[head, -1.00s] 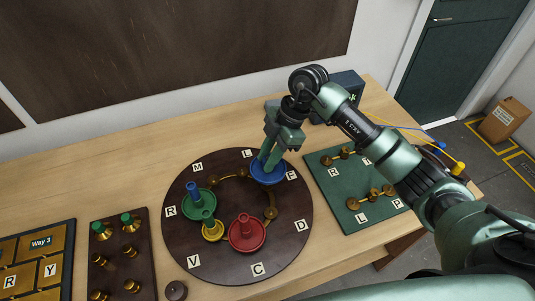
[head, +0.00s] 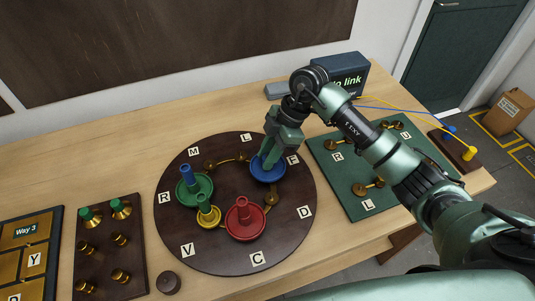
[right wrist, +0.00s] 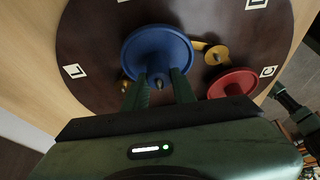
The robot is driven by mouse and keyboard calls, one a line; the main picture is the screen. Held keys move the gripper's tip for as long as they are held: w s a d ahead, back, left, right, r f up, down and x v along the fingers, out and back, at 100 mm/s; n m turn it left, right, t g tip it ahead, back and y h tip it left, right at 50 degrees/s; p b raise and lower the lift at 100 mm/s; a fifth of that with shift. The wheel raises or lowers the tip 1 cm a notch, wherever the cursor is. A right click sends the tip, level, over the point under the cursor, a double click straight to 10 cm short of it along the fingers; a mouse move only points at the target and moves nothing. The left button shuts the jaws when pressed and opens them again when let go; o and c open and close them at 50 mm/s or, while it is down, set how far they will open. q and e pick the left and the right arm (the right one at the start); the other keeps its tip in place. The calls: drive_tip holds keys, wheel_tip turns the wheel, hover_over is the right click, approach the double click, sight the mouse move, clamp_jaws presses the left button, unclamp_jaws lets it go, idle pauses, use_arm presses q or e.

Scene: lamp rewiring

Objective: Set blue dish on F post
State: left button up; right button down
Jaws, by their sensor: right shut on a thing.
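The blue dish (head: 267,171) is at the F mark of the round dark board (head: 172,240), near its upper right rim. My right gripper (head: 268,153) reaches down to it from above and is shut on it. In the right wrist view, the blue dish (right wrist: 157,55) lies at the tips of my right gripper (right wrist: 158,88), with a small dark tip between the fingers. The F post itself is hidden, so I cannot tell whether the dish is seated on it. My left gripper is not in view.
The round board also holds a green dish (head: 194,189), a small yellow dish (head: 208,215) and a red dish (head: 245,222). A green board (head: 337,180) with brass posts stands to the right, a dark board (head: 108,260) to the left. Wires cross the table's right side.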

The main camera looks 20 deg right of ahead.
sight(279, 162)
drive_tip(key=shift+f, duration=0.45)
idle(0.4)
drive_tip(key=c, duration=1.1)
unclamp_jaws()
drive_tip(key=b+v, duration=0.2)
drive_tip(key=v, duration=0.4)
drive_tip(key=shift+w+d+r, duration=0.1)
drive_tip(key=shift+d+r, duration=0.05)
drive_tip(key=shift+r, duration=0.05)
drive_tip(key=shift+d+r, duration=0.25)
drive_tip(key=shift+r, duration=0.4)
